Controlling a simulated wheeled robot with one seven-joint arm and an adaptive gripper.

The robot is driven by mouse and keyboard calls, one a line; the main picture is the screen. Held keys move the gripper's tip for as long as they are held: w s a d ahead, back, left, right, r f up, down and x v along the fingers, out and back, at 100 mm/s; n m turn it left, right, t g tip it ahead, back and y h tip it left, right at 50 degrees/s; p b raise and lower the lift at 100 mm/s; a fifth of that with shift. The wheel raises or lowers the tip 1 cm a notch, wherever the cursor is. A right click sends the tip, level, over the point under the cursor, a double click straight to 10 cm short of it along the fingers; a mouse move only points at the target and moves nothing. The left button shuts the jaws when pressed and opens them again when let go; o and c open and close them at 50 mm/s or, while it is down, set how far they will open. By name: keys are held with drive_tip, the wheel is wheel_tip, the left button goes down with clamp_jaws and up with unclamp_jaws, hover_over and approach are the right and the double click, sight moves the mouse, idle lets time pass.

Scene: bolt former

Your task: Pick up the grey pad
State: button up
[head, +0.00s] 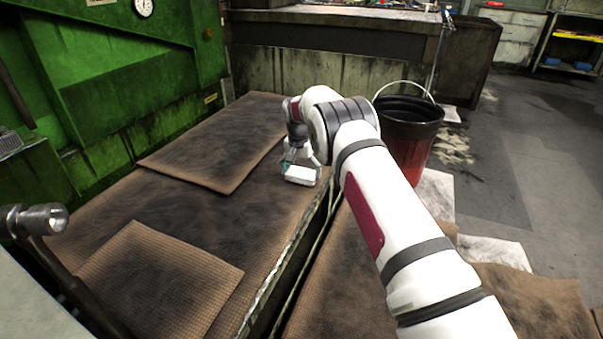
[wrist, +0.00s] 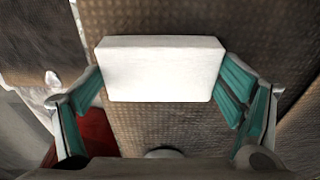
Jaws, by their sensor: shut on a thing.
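The grey pad is a pale, almost white block (head: 300,174) near the right edge of the dark, mat-covered platform (head: 120,205) in the head view. In the wrist view the pad (wrist: 160,70) lies crosswise between the green-lined fingers, with its broad face and top edge showing. My gripper (head: 300,164) is shut on the pad, one finger at each end of it; it also shows in the wrist view (wrist: 163,80). The pad's underside is hidden, and I cannot tell whether it touches the platform.
A black and red bucket (head: 412,150) with a wire handle stands right of my arm. A green machine (head: 110,70) borders the platform on the left. Loose brown mats (head: 160,280) lie on the platform. A workbench (head: 330,50) stands behind. Open floor is at the right.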

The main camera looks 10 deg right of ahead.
sight(302, 172)
drive_tip(key=shift+r, duration=0.55)
wheel_tip(302, 172, up, 2)
drive_tip(key=shift+r+p, duration=0.15)
drive_tip(key=shift+p, duration=0.55)
drive_tip(key=s+d+r+p, duration=0.1)
drive_tip(key=s+d+p, duration=0.2)
drive_tip(key=d, duration=1.2)
drive_tip(key=s, duration=0.3)
drive_tip(key=shift+r+p, duration=0.2)
drive_tip(key=shift+p, duration=0.2)
drive_tip(key=shift+o, duration=0.2)
